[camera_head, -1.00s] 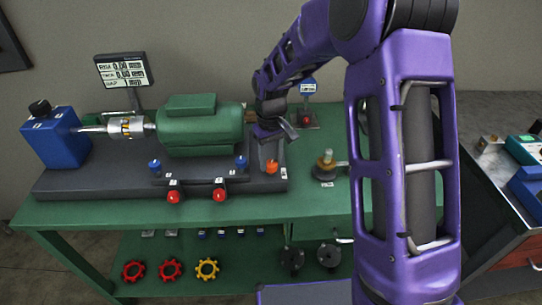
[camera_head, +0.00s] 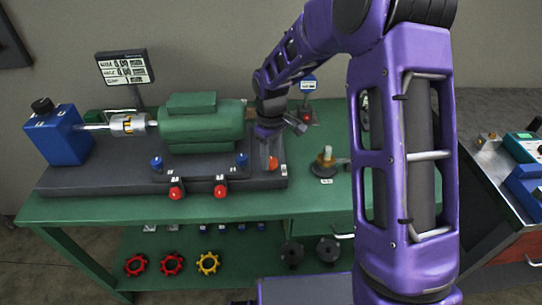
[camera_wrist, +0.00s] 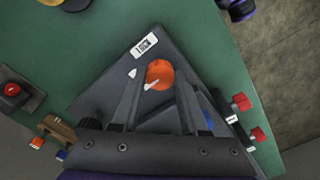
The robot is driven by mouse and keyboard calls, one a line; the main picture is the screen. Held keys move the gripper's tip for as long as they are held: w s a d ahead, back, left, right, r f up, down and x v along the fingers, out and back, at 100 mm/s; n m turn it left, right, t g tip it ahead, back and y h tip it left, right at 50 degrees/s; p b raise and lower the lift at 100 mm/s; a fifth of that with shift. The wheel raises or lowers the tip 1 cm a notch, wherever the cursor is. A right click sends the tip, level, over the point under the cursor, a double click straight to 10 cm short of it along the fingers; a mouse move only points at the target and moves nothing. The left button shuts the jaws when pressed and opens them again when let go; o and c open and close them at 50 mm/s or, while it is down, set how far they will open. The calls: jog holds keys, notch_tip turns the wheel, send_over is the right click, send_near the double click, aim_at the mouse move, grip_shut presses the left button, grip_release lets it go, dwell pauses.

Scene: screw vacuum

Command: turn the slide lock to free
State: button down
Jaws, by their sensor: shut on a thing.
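The orange round knob (camera_head: 272,163), which I take to be the slide lock, sits at the right end of the dark machine base (camera_head: 110,181). It also shows in the wrist view (camera_wrist: 160,72), with a white pointer mark toward its lower left. A white triangle (camera_wrist: 132,73) lies left of it, and a white label (camera_wrist: 144,46), hard to read, lies above. My gripper (camera_wrist: 160,82) has one finger at each side of the knob and is shut on it. In the head view my gripper (camera_head: 266,150) comes down from above at the knob.
A green motor (camera_head: 200,128) stands left of my gripper. Blue knobs (camera_head: 241,160) and red knobs (camera_head: 220,191) line the base's front. A small brass-topped part (camera_head: 326,160) stands to the right on the green table (camera_head: 110,208). A display (camera_head: 125,68) stands behind.

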aim_at(271, 160)
jog(key=shift+c, duration=2.1)
grip_release()
notch_tip(271, 160, up, 18)
jog(key=p, duration=0.1)
jog(key=shift+f+p, duration=0.25)
jog(key=shift+p, duration=0.1)
